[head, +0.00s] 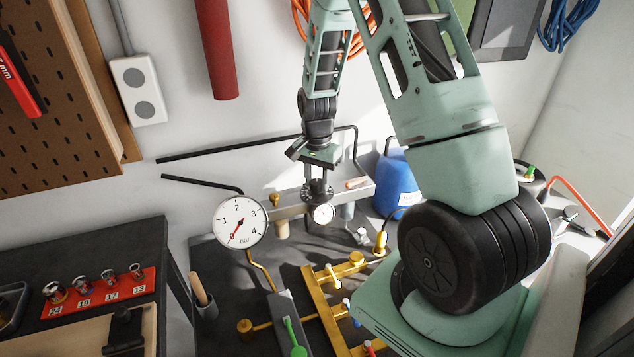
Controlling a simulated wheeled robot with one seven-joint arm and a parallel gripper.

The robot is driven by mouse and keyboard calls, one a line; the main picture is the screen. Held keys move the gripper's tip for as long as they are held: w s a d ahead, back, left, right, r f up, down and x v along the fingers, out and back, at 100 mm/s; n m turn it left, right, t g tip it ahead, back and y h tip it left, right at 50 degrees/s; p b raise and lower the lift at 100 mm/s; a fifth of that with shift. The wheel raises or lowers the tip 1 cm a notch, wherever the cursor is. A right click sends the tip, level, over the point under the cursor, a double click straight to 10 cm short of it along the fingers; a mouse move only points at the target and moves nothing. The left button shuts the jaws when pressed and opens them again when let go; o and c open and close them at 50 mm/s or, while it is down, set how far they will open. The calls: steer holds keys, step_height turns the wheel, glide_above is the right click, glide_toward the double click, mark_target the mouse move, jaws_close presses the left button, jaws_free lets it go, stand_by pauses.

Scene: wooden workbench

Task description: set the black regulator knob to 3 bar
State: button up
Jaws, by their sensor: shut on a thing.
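The black regulator knob (318,192) sits on top of the metal regulator bar, near the middle of the head view. My gripper (318,178) comes down on it from above and is shut on it; its fingers partly hide the knob's top. The large white pressure gauge (240,221) is to the left, marked 1 to 4 and "bar". Its red needle points down and left, below the 1. A smaller round gauge (323,214) is just below the knob; its reading is too small to tell.
Brass pipes (327,308) and a green-handled valve (292,338) stand in front. A blue container (397,184) stands behind at right. A red socket tray (100,296) is on the bench at left. A black pipe (230,147) runs along the wall behind my gripper.

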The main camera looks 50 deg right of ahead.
mark_target(317, 181)
steer(key=n+b, duration=0.1)
steer(key=n, duration=0.3)
steer(key=shift+n, duration=0.3)
steer(key=n, duration=0.4)
steer(key=shift+n+b, duration=0.35)
steer(key=shift+n, duration=0.05)
steer(key=o, duration=1)
steer(key=shift+c, duration=0.2)
steer(key=shift+r, duration=0.1)
step_height(317, 181, up, 17)
steer(key=b, duration=0.3)
steer(key=shift+r, duration=0.15)
